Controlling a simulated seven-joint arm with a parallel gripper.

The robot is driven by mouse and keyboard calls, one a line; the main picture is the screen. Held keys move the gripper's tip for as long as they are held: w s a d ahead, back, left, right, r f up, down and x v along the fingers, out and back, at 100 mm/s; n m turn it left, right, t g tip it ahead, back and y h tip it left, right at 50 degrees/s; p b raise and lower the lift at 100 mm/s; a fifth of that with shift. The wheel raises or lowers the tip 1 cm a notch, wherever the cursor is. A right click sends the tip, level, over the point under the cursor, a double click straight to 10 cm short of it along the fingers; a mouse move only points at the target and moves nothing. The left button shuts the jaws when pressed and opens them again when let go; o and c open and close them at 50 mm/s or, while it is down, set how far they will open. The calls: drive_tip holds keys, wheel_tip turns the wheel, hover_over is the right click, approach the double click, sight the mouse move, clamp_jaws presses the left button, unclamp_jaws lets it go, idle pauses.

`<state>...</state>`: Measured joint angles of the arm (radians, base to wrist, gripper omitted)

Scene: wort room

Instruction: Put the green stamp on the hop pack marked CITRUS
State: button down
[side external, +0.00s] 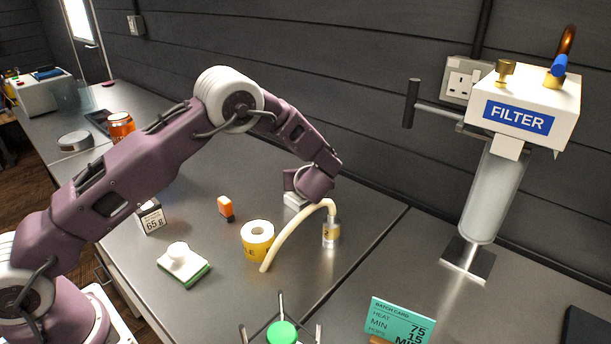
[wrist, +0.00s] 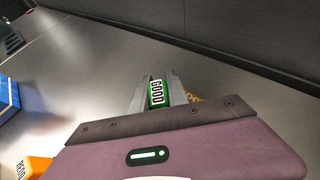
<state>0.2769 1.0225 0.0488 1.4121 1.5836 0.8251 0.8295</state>
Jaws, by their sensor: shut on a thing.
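In the wrist view my gripper (wrist: 158,84) is shut on a green block with a white label reading GOOD (wrist: 157,93), which looks like the green stamp. In the side view my gripper (side external: 297,201) is low over the worktop, behind the pale hose; the stamp cannot be made out there. I cannot read CITRUS anywhere, so I cannot tell where that hop pack is. A yellow patch with dark lettering (wrist: 194,98) shows partly behind the fingers in the wrist view.
A blue object (wrist: 8,95) is at the wrist view's left edge.

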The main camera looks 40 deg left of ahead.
drive_tip(key=c, duration=1.3)
unclamp_jaws()
drive_tip(key=shift+r, duration=0.1)
drive_tip(key=v, duration=1.2)
drive_tip(key=s+a+r+n+g+h, duration=0.1)
drive_tip(key=s+a+r+n, duration=0.1)
drive_tip(key=s+r+n, duration=0.4)
drive_tip(key=s+a+r+n+g+h, duration=0.1)
drive_tip(key=s+a+r+n+g, duration=0.1)
drive_tip(key=s+n, duration=0.35)
drive_tip(key=s+a+r+n+g+h, duration=0.15)
drive_tip(key=s+r+n, duration=0.25)
drive_tip(key=s, duration=0.4)
drive_tip(key=s+d+n+h, duration=0.2)
drive_tip(key=s+n, duration=0.3)
drive_tip(key=s, duration=0.3)
drive_tip(key=s+d+r+n+t+h, duration=0.1)
drive_tip(key=s+d+n+h, duration=0.2)
drive_tip(key=s+n, duration=0.3)
drive_tip(key=shift+s+d+r, duration=0.3)
drive_tip(key=shift+s+d, duration=0.55)
drive_tip(key=shift+s, duration=0.35)
